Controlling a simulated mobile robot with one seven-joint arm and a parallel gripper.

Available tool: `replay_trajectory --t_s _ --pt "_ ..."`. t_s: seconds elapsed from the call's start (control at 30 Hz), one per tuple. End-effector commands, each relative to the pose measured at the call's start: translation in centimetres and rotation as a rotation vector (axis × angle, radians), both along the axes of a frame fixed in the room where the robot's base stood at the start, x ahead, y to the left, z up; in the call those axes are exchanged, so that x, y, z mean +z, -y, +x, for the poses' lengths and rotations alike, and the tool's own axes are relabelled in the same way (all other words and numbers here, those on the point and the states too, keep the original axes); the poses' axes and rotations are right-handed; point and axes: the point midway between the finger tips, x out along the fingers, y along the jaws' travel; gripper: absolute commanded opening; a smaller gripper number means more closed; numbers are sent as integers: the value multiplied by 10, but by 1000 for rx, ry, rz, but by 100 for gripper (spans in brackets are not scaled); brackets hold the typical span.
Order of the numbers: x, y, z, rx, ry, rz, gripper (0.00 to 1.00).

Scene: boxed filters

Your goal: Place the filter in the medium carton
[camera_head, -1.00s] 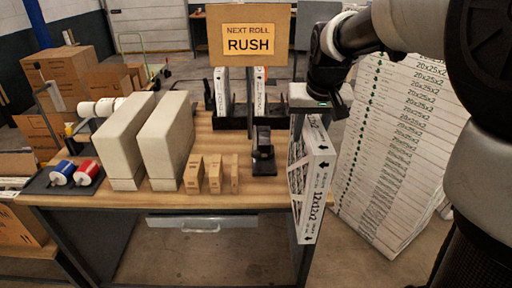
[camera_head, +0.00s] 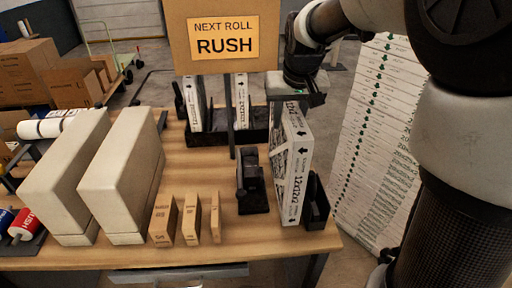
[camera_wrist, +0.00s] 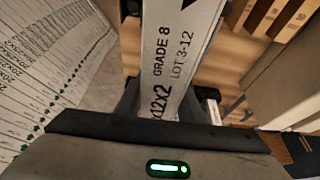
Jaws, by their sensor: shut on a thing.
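A white-edged filter (camera_head: 293,168) printed 12x12x2 hangs upright under my gripper (camera_head: 297,97) at the right end of the workbench. My gripper is shut on its upper edge. In the wrist view the filter (camera_wrist: 172,65) shows its edge with GRADE 8 and LOT 3-12, between the fingers. Its lower end is close to the bench beside a black holder; I cannot tell whether it touches. Three small brown cartons (camera_head: 191,220) of different widths stand at the bench's front. Larger brown cartons (camera_head: 36,70) are at the far left. Which one is medium is not clear.
Two tall beige blocks (camera_head: 122,180) stand left on the bench (camera_head: 185,165). A black device (camera_head: 250,180) stands left of the filter, with a black rack (camera_head: 205,136) of filters behind. A RUSH sign (camera_head: 224,38) rises behind. Stacked 20x25x2 filters (camera_head: 372,150) stand right, off the bench.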

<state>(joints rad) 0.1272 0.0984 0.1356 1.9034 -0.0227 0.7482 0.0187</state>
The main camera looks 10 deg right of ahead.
Motion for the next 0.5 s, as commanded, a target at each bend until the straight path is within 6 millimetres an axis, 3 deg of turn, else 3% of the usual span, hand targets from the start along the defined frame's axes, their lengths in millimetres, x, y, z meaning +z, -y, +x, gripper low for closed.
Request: replay_trajectory --t_s 0.1,0.5 --pt "-24 0 -1 0 -4 0 0" --pt "-72 0 0 0 -2 0 0"
